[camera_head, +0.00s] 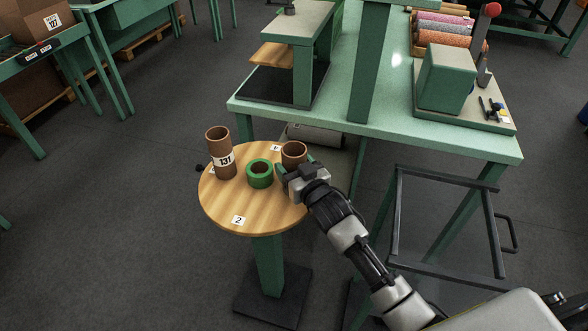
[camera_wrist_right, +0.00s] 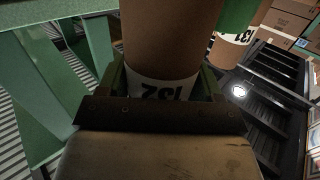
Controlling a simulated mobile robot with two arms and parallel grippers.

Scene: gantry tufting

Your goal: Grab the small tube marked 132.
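The small brown tube (camera_head: 293,152) stands upright on the round wooden table, at its right side. In the right wrist view the tube (camera_wrist_right: 172,35) fills the middle, and its white label reads 132, upside down. My right gripper (camera_head: 296,172) is at the tube, with one green finger on each side of it. The fingers lie close along the tube's sides; whether they press on it I cannot tell. The tube's lower part is hidden behind the gripper in the head view. My left gripper is not in view.
A taller brown tube marked 131 (camera_head: 221,153) and a green ring (camera_head: 260,173) stand on the round table (camera_head: 222,203), left of the small tube. A green workbench (camera_head: 390,112) is behind. A dark metal frame (camera_head: 445,228) stands right of my arm.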

